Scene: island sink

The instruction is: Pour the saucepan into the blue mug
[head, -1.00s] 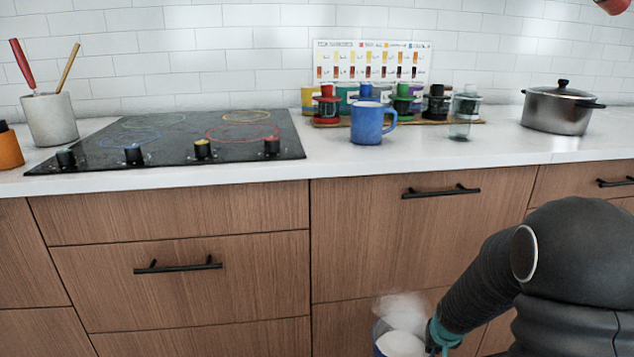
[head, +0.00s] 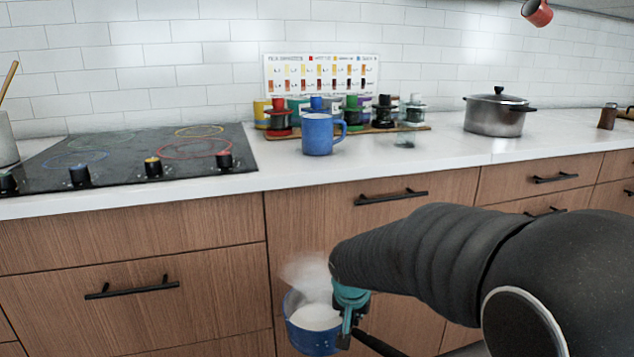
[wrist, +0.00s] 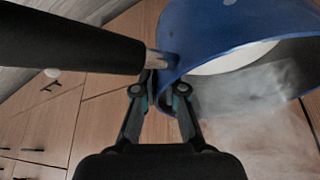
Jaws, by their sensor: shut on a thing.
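The blue saucepan (head: 312,338) hangs in front of the drawers, below counter height, with white contents and steam rising from it. It looks roughly upright. My gripper (head: 346,318) is shut on its dark handle, close to the pan wall. In the wrist view, my gripper (wrist: 160,88) closes at the point where the handle (wrist: 75,40) meets the saucepan (wrist: 185,35). The blue mug (head: 318,136) stands upright on the white counter, its handle to the right, above and behind the saucepan. The inside of the mug is mostly hidden.
A board with several coloured jars (head: 383,114) stands right behind the mug, with a clear glass (head: 404,140) beside them. The black cooktop (head: 130,160) lies to the left. A lidded steel pot (head: 495,118) stands to the right.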

